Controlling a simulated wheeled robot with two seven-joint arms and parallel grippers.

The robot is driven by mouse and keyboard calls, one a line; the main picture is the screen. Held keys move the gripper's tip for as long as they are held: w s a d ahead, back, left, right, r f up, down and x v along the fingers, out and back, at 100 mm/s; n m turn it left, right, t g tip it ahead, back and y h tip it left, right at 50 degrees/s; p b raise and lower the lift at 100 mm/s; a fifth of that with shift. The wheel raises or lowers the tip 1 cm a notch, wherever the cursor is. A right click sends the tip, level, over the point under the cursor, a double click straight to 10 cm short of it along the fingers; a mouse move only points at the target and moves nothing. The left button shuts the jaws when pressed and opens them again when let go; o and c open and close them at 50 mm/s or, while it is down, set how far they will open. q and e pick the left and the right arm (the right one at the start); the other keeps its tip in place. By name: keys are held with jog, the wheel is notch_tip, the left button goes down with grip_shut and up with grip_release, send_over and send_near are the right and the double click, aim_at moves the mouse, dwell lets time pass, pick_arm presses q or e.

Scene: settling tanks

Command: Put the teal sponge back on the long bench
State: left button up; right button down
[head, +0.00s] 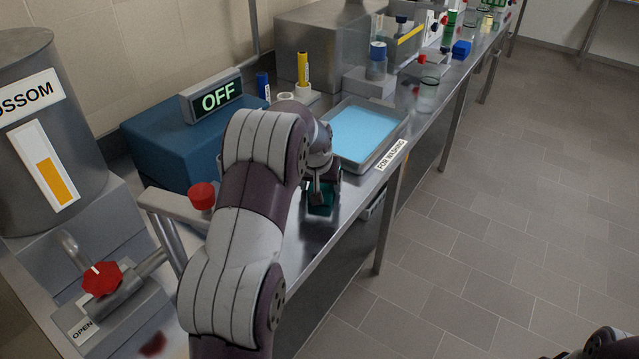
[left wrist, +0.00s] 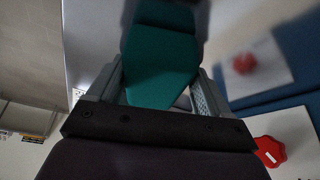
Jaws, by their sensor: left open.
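The teal sponge (head: 320,210) is at the steel long bench (head: 307,245), by the front edge, near the blue-filled tray. It looks to be resting on the bench top, though my gripper hides part of it. My left gripper (head: 320,196) is over the sponge, pointing down. In the left wrist view the sponge (left wrist: 160,62) lies between the two spread fingers of the left gripper (left wrist: 157,85). The fingers are open; I cannot tell whether either touches it.
A steel tray of blue liquid (head: 363,133), with a "FOR WASHING" label (head: 391,155) in front, stands just beyond the sponge. A blue box with an "OFF" display (head: 222,96) and a red knob (head: 202,195) are left. Open floor (head: 480,220) lies right.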

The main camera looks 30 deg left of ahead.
pick_arm(q)
jog(key=w+v, duration=0.1)
jog(key=v, duration=1.1)
jog(key=s+d+f+m+g, duration=0.1)
jog(key=s+d+f, duration=0.2)
jog(key=s+d, duration=0.2)
jog(key=s+d+f+m+g+h, duration=0.1)
jog(key=s+d+f, duration=0.2)
jog(key=s, duration=0.7)
jog(key=s+d+f+m+g+p, duration=0.1)
jog(key=s+d+f, duration=0.3)
jog(key=s+d, duration=0.3)
jog(key=shift+s+d+m, duration=0.3)
jog(key=shift+s+m, duration=0.1)
jog(key=shift+s, duration=0.2)
